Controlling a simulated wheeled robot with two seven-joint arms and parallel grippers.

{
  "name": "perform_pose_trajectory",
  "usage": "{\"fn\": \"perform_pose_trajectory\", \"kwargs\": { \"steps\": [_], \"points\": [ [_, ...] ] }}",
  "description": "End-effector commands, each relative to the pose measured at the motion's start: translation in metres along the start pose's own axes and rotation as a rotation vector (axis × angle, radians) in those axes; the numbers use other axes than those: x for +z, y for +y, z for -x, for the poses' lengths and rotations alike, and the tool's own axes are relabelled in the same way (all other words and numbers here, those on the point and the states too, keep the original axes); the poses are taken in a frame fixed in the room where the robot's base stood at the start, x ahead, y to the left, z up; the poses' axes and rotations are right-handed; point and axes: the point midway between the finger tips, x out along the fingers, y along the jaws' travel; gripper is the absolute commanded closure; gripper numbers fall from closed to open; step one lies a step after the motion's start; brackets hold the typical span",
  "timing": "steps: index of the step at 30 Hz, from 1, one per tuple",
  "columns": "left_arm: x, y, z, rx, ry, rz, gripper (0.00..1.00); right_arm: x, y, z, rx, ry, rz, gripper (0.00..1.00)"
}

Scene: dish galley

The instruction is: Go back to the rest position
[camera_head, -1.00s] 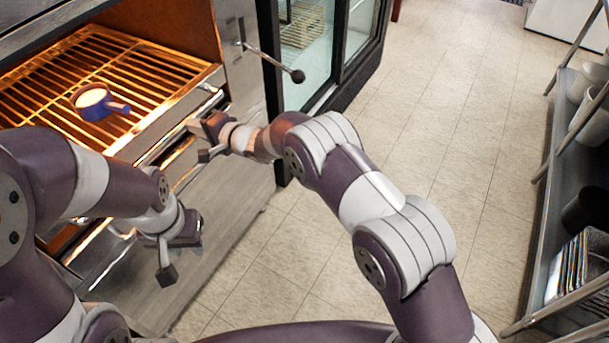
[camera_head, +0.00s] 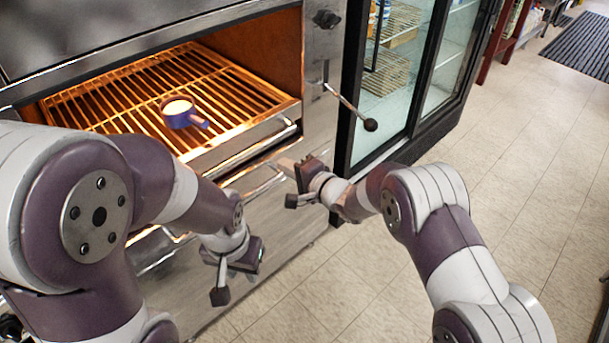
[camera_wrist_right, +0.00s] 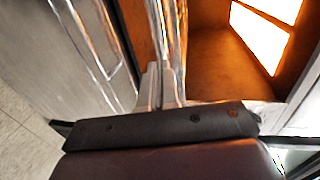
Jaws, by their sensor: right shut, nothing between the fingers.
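My right gripper (camera_head: 285,166) is in front of the open oven's right front corner, near the lower front edge. In the right wrist view its two fingers (camera_wrist_right: 162,86) are together with nothing between them. My left gripper (camera_head: 232,268) is lower and nearer, in front of the oven's lower front. It looks empty, but its fingers are not clear enough to show their opening. A blue cup (camera_head: 184,116) with a pale top and a handle stands on the oven rack (camera_head: 235,88), apart from both grippers.
The oven's lever with a black knob (camera_head: 370,125) sticks out beyond my right gripper. A glass-door fridge (camera_head: 395,90) stands right of the oven. The tiled floor (camera_head: 500,170) is open to the right. A dark mat (camera_head: 585,45) lies far back.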

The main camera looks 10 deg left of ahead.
Motion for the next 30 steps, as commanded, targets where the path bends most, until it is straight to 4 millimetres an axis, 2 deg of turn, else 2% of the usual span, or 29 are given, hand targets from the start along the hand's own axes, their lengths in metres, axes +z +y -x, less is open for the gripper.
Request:
{"fn": "perform_pose_trajectory", "kwargs": {
  "steps": [3, 6, 14, 16, 17, 18, 20, 21, 23, 24, 27, 30],
  "points": [
    [0.000, 0.000, -0.003, 0.000, 0.000, 0.000, 0.67, -0.001, 0.001, 0.024, 0.001, 0.003, -0.001, 1.00],
    [0.000, 0.000, -0.004, 0.000, 0.000, 0.000, 0.67, -0.001, 0.000, 0.038, 0.001, 0.002, -0.001, 1.00],
    [0.000, 0.000, -0.004, 0.000, 0.000, 0.000, 0.67, -0.001, 0.001, 0.046, 0.004, 0.001, 0.041, 1.00],
    [0.000, 0.000, -0.004, 0.000, 0.000, 0.000, 0.67, -0.006, 0.014, 0.047, 0.068, 0.024, 0.174, 1.00],
    [0.000, 0.000, -0.004, 0.000, 0.000, 0.000, 0.67, -0.010, 0.029, 0.051, 0.135, 0.041, 0.253, 1.00],
    [0.000, 0.000, -0.004, 0.000, 0.000, 0.000, 0.67, -0.016, 0.059, 0.062, 0.270, 0.058, 0.370, 1.00],
    [0.000, 0.000, -0.003, 0.000, 0.000, 0.000, 0.67, -0.026, 0.094, 0.099, 0.523, 0.051, 0.566, 1.00],
    [0.000, 0.000, -0.002, 0.000, 0.000, 0.000, 0.67, -0.033, 0.110, 0.137, 0.707, 0.013, 0.681, 1.00],
    [0.000, 0.000, -0.002, 0.000, 0.000, 0.000, 0.67, -0.036, 0.122, 0.199, 0.937, -0.088, 0.784, 1.00],
    [0.000, 0.000, -0.001, 0.000, 0.000, 0.000, 0.67, -0.032, 0.126, 0.239, 1.057, -0.175, 0.814, 1.00],
    [0.000, 0.000, 0.000, 0.000, 0.000, 0.000, 0.67, -0.005, 0.122, 0.328, 1.235, -0.387, 0.800, 1.00],
    [0.000, 0.000, 0.001, 0.000, 0.000, 0.000, 0.67, 0.025, 0.110, 0.390, 1.291, -0.501, 0.717, 1.00]
  ]
}}
